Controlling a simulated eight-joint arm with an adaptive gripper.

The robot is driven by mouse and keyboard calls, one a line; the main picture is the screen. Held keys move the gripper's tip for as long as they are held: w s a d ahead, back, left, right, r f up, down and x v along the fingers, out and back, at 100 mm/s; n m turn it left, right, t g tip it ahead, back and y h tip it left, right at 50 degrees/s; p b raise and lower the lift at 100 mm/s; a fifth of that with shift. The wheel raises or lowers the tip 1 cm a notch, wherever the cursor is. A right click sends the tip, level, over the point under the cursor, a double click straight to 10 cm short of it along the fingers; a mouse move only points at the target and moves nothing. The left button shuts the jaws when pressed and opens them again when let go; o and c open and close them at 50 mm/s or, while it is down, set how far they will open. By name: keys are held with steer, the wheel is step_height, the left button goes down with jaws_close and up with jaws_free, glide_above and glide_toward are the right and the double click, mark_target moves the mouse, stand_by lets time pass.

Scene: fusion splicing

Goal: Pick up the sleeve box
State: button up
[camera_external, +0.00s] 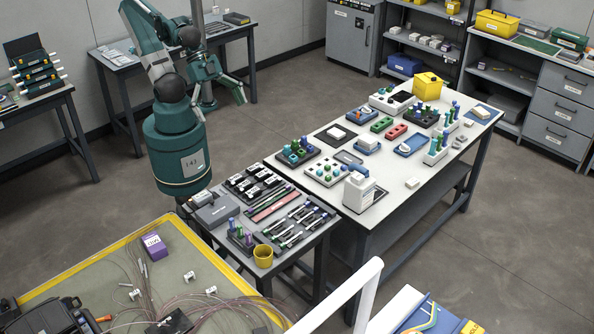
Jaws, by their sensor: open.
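A small purple box (154,246) with a white label stands on the yellow-edged worktop (60,268) at the lower left. It is the likeliest sleeve box, but its label is too small to read. My gripper (222,104) hangs from my teal arm at the upper left. It is open, and I see nothing between its fingers. It is well away from the purple box, above and to the right of it in the picture.
Thin loose fibres (185,300) and small white pieces lie around the purple box. A black case (48,318) stands at the lower left. The tool table (318,233) and the long white table (395,195) to the right are crowded.

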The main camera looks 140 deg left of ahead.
steer(key=c, duration=0.7)
steer(key=m+g+h+b, duration=0.4)
steer(key=m+g+b, duration=0.3)
steer(key=m, duration=1.2)
glide_toward(155, 246)
step_height(155, 246, down, 2)
steer(key=p, duration=0.1)
steer(key=shift+s+f+g+h, duration=0.3)
steer(key=shift+s+f+g, duration=0.1)
steer(key=shift+s, duration=0.1)
